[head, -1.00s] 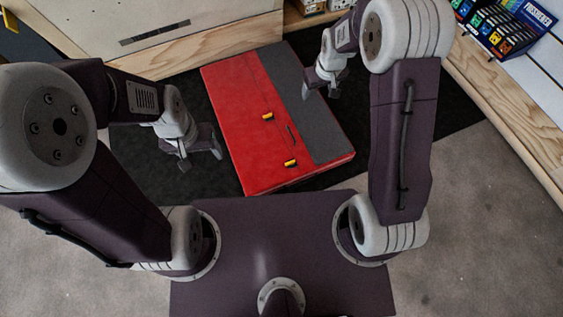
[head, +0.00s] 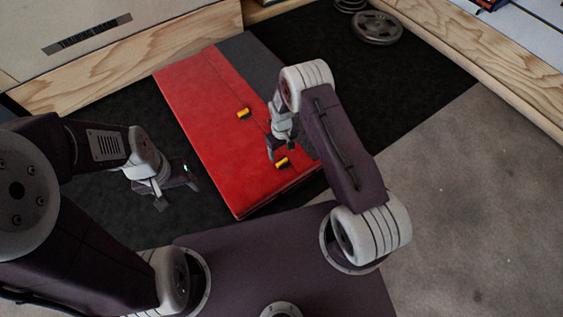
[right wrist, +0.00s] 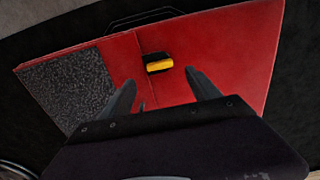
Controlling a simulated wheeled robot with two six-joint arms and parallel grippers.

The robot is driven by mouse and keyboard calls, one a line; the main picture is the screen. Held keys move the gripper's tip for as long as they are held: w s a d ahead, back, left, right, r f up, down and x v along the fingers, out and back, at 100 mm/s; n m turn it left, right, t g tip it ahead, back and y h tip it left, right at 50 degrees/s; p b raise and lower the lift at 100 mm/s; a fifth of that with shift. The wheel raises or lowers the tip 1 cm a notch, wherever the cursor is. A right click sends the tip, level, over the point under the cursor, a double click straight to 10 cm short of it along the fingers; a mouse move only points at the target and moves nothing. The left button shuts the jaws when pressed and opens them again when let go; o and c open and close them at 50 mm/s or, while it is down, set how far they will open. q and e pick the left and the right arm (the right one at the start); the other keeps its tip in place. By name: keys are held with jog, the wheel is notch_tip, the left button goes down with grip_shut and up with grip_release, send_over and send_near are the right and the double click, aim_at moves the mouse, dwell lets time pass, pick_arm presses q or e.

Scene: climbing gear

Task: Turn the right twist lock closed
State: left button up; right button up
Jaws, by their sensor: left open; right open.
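A red pad with a grey panel (head: 205,125) lies on a dark mat. Two yellow-and-black twist locks sit along its seam. The right twist lock (head: 281,162) is the one nearer my base. The other lock (head: 243,113) is farther back and to the left. My right gripper (head: 281,152) is open and empty, above the pad at the right lock. In the right wrist view the lock (right wrist: 158,63) shows just beyond and between the two open fingertips (right wrist: 160,82), with no visible contact. My left gripper (head: 176,194) is open and empty, left of the pad above the mat.
The dark mat (head: 430,70) has free room right of the pad. Weight plates (head: 377,27) lie at the back right. Wooden-edged walls (head: 130,62) bound the mat at the back. A black handle loop (right wrist: 145,15) is at the pad's edge.

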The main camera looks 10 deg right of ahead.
aim_at(282, 161)
notch_tip(282, 161, down, 8)
jog(key=b, duration=0.5)
pick_arm(q)
notch_tip(282, 161, down, 6)
jog(key=shift+r, duration=0.25)
pick_arm(e)
jog(key=shift+r, duration=0.15)
jog(key=c, duration=1.4)
